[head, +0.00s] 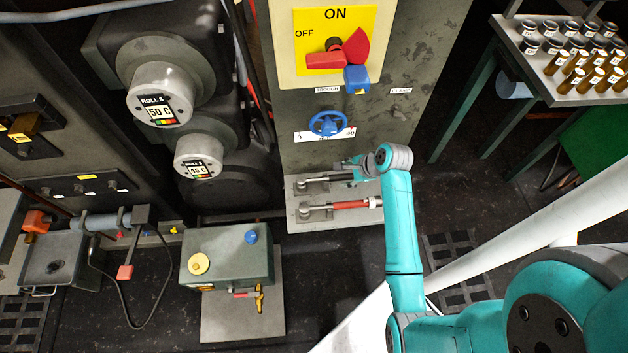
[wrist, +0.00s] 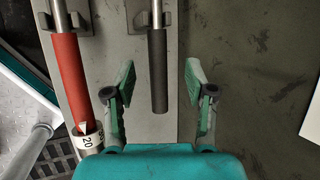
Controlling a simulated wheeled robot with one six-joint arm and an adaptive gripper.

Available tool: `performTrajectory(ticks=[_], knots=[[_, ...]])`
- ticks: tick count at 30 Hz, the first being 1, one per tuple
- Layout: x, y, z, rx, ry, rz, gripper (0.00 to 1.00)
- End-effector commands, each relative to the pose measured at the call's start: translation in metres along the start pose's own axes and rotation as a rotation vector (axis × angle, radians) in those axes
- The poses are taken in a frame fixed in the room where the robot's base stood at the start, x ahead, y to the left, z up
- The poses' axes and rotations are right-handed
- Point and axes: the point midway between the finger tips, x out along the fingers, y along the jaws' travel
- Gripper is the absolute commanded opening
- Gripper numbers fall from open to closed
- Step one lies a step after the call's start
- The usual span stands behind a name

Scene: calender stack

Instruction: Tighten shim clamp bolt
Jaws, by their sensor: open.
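My gripper (wrist: 160,82) is open, and its two fingers stand on either side of a wrench's dark handle (wrist: 158,75) in the wrist view. Neither finger visibly touches it. In the head view my gripper (head: 352,170) is at the right end of the dark-handled wrench (head: 318,180). A red-handled wrench (head: 345,205) lies beside it; the wrist view shows its red grip (wrist: 70,65) and a scale (wrist: 88,140) marked 20. On the panel, a small bolt-like fitting (head: 393,111) sits below a label (head: 400,91) that seems to read CLAMP.
The wrenches rest on a grey shelf (head: 300,222) below the panel. Above are a blue handwheel (head: 327,123) and a red ON/OFF switch (head: 338,52). Rolls (head: 165,95) stand left. A rack table (head: 545,75) with bottles stands right.

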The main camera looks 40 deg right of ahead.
Motion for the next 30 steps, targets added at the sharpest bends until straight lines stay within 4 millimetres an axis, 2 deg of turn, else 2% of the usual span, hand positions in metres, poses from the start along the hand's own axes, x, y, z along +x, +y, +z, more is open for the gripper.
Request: performTrajectory(ticks=[8, 16, 26, 30], knots=[[0.02, 0.001, 0.0, -0.001, 0.0, 0.001, 0.55], [0.056, 0.003, -0.001, -0.002, 0.0, 0.001, 0.55], [0.063, 0.003, -0.001, -0.002, 0.001, -0.001, 0.55], [0.062, 0.003, -0.001, -0.002, 0.001, -0.001, 0.23]])
